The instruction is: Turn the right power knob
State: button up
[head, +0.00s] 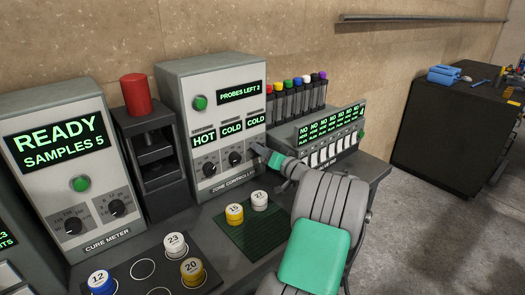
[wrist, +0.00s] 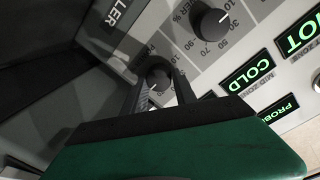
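The zone controller (head: 214,128) is a pale grey box with three dark knobs in a row under displays reading HOT, COLD, COLD. The left knob (head: 209,168) and middle knob (head: 235,158) show in the head view; my gripper (head: 268,155) covers the right one. In the wrist view the right knob (wrist: 158,77) lies between the two dark fingers of my gripper (wrist: 160,82), at their tips. I cannot tell if the fingers press on it or stand slightly clear. The middle knob (wrist: 211,22) is above and to the right there, clear of the fingers.
Right of the controller is a low panel (head: 318,135) with several displays, close to my gripper; a rack of coloured-cap tubes (head: 297,95) stands behind it. A green mat (head: 232,236) with two small pots lies in front. The cure meter (head: 62,165) stands left.

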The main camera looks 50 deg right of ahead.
jog(key=o, duration=0.5)
jog(key=shift+c, duration=0.2)
jog(key=s+a+b, duration=0.1)
jog(key=s, duration=0.6)
jog(key=shift+s, duration=0.4)
jog(key=shift+r, duration=0.1)
